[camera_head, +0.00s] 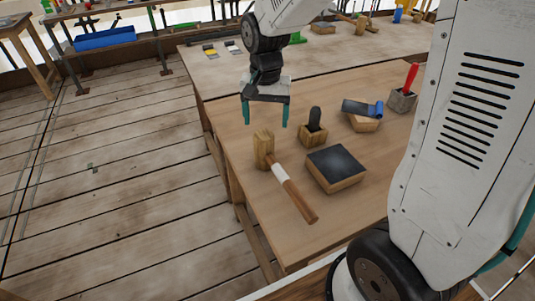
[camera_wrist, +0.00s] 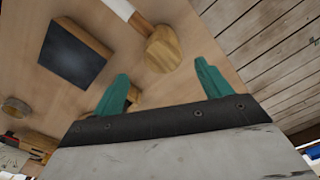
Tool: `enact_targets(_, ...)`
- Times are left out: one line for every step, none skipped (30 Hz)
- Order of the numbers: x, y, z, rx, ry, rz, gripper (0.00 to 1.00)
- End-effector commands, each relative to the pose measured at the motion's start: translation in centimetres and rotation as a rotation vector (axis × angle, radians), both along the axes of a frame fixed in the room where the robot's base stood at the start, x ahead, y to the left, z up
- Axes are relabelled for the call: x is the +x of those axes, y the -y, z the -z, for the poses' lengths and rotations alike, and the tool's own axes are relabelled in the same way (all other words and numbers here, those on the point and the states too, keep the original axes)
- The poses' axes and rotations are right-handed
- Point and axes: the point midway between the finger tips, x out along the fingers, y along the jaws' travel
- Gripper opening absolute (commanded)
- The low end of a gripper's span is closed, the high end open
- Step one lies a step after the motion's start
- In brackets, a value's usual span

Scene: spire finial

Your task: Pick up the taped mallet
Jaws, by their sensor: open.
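The taped mallet (camera_head: 282,178) lies on the near wooden table, close to its left edge. It has a pale wooden head and a brown handle with a white band of tape. In the wrist view, the mallet head (camera_wrist: 162,49) shows just beyond the fingertips, with the taped handle running out of the top of the picture. My gripper (camera_head: 265,112) is open and empty, with two teal fingers pointing down. It hangs above the table, behind the mallet head and apart from it. In the wrist view, my gripper (camera_wrist: 160,85) shows both fingers spread apart.
A dark-topped wooden block (camera_head: 335,167) lies right of the mallet. A small wooden holder (camera_head: 313,134) with a dark rounded piece stands behind it. A blue-handled roller tool (camera_head: 364,108) rests on another block. A red-handled tool (camera_head: 411,77) stands in a grey block (camera_head: 402,100).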

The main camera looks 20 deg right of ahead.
Motion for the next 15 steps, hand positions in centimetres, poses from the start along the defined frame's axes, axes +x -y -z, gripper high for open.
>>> enact_targets(0.2, -0.1, 0.5, 0.000, -0.004, 0.004, 0.77)
enact_targets(0.2, -0.1, 0.8, 0.000, -0.004, 0.006, 0.77)
enact_targets(0.2, -0.1, 1.3, 0.000, -0.004, 0.007, 0.77)
enact_targets(0.2, -0.1, 1.6, 0.000, -0.005, 0.007, 0.77)
enact_targets(0.2, -0.2, 2.0, 0.000, -0.005, 0.007, 0.77)
enact_targets(0.2, -0.2, 2.4, 0.000, -0.004, 0.006, 0.77)
enact_targets(0.2, -0.2, 2.7, 0.000, -0.004, 0.006, 0.77)
enact_targets(0.1, -0.2, 3.0, 0.000, -0.005, 0.006, 0.77)
enact_targets(0.1, -0.3, 3.5, 0.000, -0.005, 0.005, 0.77)
enact_targets(0.1, -0.4, 3.9, 0.000, -0.004, 0.005, 0.77)
enact_targets(0.0, -0.5, 4.3, 0.000, -0.005, 0.005, 0.77)
enact_targets(-0.1, -0.6, 4.9, 0.000, -0.005, 0.004, 0.77)
enact_targets(-0.1, -0.7, 5.5, -0.001, -0.006, 0.004, 0.77)
enact_targets(-0.2, -0.8, 5.9, -0.001, -0.006, 0.004, 0.77)
enact_targets(-0.1, -0.8, 6.5, 0.000, -0.005, 0.004, 0.77)
